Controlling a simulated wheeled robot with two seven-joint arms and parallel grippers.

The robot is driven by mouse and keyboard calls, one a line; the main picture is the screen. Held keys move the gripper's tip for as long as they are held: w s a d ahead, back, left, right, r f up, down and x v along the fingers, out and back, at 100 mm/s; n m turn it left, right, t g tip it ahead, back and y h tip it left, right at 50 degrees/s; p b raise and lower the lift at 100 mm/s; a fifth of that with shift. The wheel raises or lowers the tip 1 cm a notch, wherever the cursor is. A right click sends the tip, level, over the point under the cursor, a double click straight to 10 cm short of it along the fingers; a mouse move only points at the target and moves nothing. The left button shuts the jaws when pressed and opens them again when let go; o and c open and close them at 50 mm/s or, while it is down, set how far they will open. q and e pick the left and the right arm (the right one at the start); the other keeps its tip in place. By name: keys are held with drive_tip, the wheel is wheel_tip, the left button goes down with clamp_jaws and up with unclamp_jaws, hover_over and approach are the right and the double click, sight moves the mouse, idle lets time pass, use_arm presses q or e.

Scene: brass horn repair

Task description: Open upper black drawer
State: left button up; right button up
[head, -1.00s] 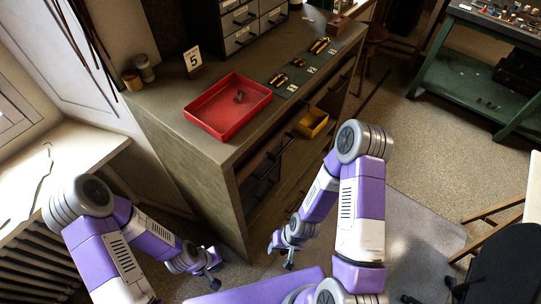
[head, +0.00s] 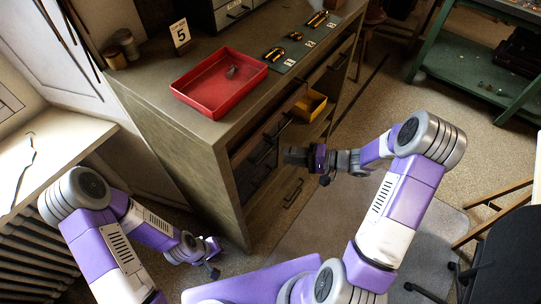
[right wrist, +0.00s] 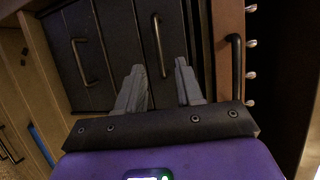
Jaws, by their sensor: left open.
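The upper black drawer (right wrist: 172,28) is in the cabinet front, shut, with a dark bar handle (right wrist: 157,45). In the right wrist view this handle stands ahead of the gap between my right gripper's fingers (right wrist: 160,88). The fingers are apart with nothing between them, and the handle looks beyond their tips. A second black drawer (right wrist: 85,50) with its own handle lies to its left there. In the head view my right gripper (head: 290,155) points left at the cabinet front and partly hides it. My left gripper (head: 213,262) is open and empty, low in front of the cabinet's side.
A wooden drawer (right wrist: 229,25) with a dark handle borders the black drawers. A red tray (head: 190,100) and a number 5 card (head: 180,32) are on the cabinet top. A yellow bin (head: 312,104) sits in the cabinet. A black chair (head: 500,255) stands at right.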

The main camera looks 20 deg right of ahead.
drive_tip(key=x, duration=0.7)
drive_tip(key=shift+s, duration=0.15)
clamp_jaws()
idle(1.2)
